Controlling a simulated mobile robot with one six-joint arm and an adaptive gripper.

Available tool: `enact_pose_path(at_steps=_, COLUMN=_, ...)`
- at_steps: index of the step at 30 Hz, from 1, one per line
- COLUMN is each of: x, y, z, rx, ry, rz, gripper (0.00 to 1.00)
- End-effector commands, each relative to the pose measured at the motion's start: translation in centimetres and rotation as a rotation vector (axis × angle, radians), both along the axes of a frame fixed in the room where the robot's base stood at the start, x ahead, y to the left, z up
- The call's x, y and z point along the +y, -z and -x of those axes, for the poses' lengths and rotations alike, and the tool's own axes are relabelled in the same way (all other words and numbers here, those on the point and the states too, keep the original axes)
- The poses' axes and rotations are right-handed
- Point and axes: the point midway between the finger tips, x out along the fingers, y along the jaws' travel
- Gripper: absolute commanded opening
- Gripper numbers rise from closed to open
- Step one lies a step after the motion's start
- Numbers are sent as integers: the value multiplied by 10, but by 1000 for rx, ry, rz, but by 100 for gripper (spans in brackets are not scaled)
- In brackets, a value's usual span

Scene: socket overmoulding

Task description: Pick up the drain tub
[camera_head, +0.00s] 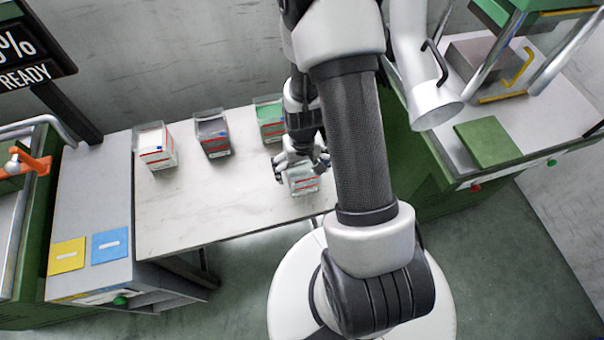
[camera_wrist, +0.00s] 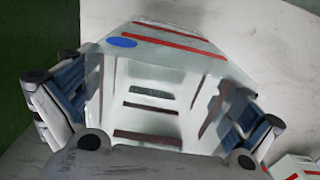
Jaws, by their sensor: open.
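A pale grey-white tub (camera_head: 303,181) with a red stripe is on the light table (camera_head: 225,200), close to its right end; it appears to be the drain tub. In the wrist view the tub (camera_wrist: 150,85) fills the middle, with several slots in its facing side, red stripes and a blue oval. My gripper (camera_head: 302,170) is over this tub, open, with one finger on each side of it. In the wrist view the fingers of my gripper (camera_wrist: 160,130) flank the tub; I cannot tell whether they touch it. My gripper hides part of the tub in the head view.
Three other tubs stand along the table's back: one with white contents (camera_head: 157,150), one dark grey (camera_head: 213,138), one green (camera_head: 270,120). A grey counter (camera_head: 90,200) with yellow and blue pads is at left. A green-sided bench (camera_head: 500,155) is at right. The table's front left is clear.

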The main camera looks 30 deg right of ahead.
Motion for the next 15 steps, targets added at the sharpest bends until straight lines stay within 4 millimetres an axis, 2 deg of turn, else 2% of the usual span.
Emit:
enact_pose_path(at_steps=2, x=0, y=-1, z=0, rx=0, ry=0, rz=0, gripper=98)
enact_pose_path(at_steps=15, x=0, y=-1, z=0, rx=1, ry=0, rz=0, gripper=69)
